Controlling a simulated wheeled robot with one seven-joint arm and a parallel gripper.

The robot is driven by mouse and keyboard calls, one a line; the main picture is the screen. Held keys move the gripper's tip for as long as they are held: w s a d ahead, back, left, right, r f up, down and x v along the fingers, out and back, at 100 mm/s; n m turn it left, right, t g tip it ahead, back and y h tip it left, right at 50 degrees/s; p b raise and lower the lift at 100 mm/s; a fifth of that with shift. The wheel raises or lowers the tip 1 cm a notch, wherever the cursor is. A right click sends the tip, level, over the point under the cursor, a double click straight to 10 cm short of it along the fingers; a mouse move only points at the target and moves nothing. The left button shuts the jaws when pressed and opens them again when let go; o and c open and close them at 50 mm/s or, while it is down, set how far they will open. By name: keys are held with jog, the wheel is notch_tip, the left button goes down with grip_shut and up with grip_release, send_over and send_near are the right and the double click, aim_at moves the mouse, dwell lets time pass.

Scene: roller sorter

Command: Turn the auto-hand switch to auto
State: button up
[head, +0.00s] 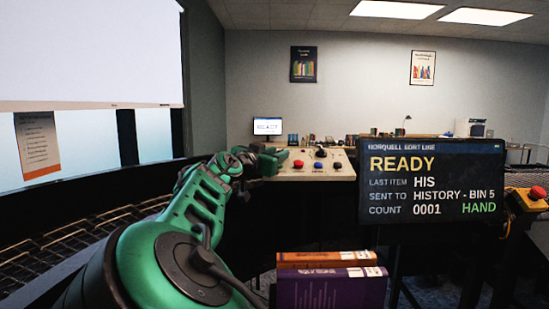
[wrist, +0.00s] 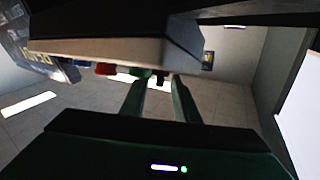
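The control panel (head: 315,174) is a beige sloped box ahead, with a red button (head: 298,163) and black knobs, one near its top (head: 321,153). No label on it is legible, so I cannot tell which control is the auto-hand switch. The display screen (head: 430,185) reads READY and shows HAND in green. My gripper (head: 272,158) is at the panel's left side. In the wrist view, my gripper's two fingers (wrist: 158,88) are apart, with a small black control (wrist: 160,77) showing between their tips. Contact cannot be told.
Orange and purple books (head: 330,287) stand in the near foreground. A red emergency button on a yellow box (head: 536,194) is at the far right. A conveyor of rollers (head: 60,240) runs along the left. A desk with a small monitor (head: 267,126) is behind the panel.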

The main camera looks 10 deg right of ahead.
grip_shut()
jog(key=shift+t+y, duration=0.3)
jog(key=shift+y, duration=0.1)
jog(key=n+t+y, duration=0.1)
jog(key=n+y, duration=0.1)
jog(key=n+t+y, duration=0.1)
jog(key=n+y, duration=0.1)
jog(key=d+n+t+y, duration=0.1)
jog(key=n+y, duration=0.1)
jog(key=n, duration=0.1)
jog(key=shift+s+d+t+y, duration=0.1)
jog(key=shift+s+t+y, duration=0.15)
jog(key=shift+t+y, duration=0.05)
jog(key=n+y, duration=0.3)
jog(key=d+n+y, duration=0.1)
jog(key=n+y, duration=0.1)
jog(key=y, duration=0.1)
jog(key=shift+n+y, duration=0.4)
jog(key=shift+w+d+n+y, duration=0.1)
jog(key=shift+n+y, duration=0.6)
jog(key=shift+f+n+g+y, duration=0.15)
jog(key=shift+n+g+y, duration=0.4)
jog(key=shift+y, duration=0.25)
jog(key=shift+d, duration=0.1)
